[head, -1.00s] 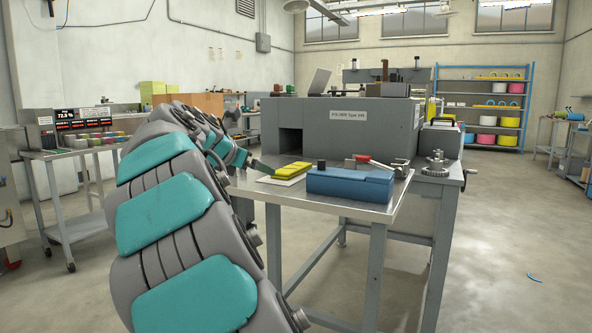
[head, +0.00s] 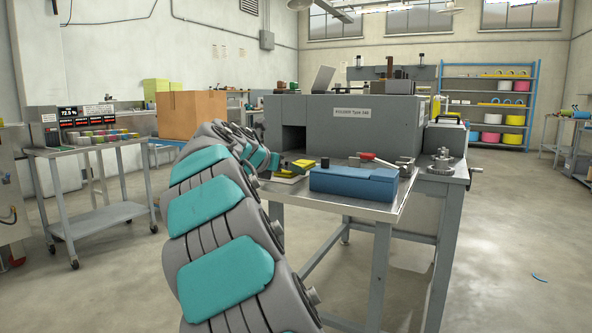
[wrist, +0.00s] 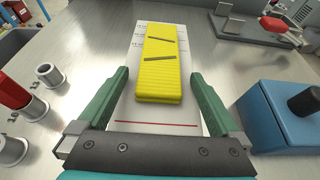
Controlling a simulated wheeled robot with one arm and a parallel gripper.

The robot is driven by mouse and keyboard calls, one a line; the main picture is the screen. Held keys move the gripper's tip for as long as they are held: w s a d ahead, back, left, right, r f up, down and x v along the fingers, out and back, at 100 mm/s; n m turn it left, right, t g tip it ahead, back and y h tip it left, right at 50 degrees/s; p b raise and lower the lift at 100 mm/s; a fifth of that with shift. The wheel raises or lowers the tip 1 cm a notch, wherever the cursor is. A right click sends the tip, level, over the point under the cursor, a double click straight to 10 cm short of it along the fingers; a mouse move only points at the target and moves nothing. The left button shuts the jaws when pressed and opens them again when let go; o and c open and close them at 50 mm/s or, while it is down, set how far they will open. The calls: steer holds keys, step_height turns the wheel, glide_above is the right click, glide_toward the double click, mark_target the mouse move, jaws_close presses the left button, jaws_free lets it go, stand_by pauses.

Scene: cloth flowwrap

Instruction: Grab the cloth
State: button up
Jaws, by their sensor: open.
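The cloth (wrist: 158,75) is a yellow, folded, ribbed stack with two dark slanted marks on top. It lies on a white sheet (wrist: 135,35) with printed marks and a red line. In the wrist view my gripper (wrist: 164,82) is open, its two green fingers apart on either side of the cloth's near end, with nothing held. I cannot tell how high the fingertips are above the table.
A blue box with a dark knob (wrist: 290,110) stands close to the right of my gripper. Several metal cups (wrist: 48,75), one with a red piece, stand at left. The grey folder machine (head: 345,125) rises behind the metal table (head: 385,211). Bare tabletop lies around the sheet.

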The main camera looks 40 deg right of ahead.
steer(key=c, duration=1.3)
steer(key=shift+r, duration=0.1)
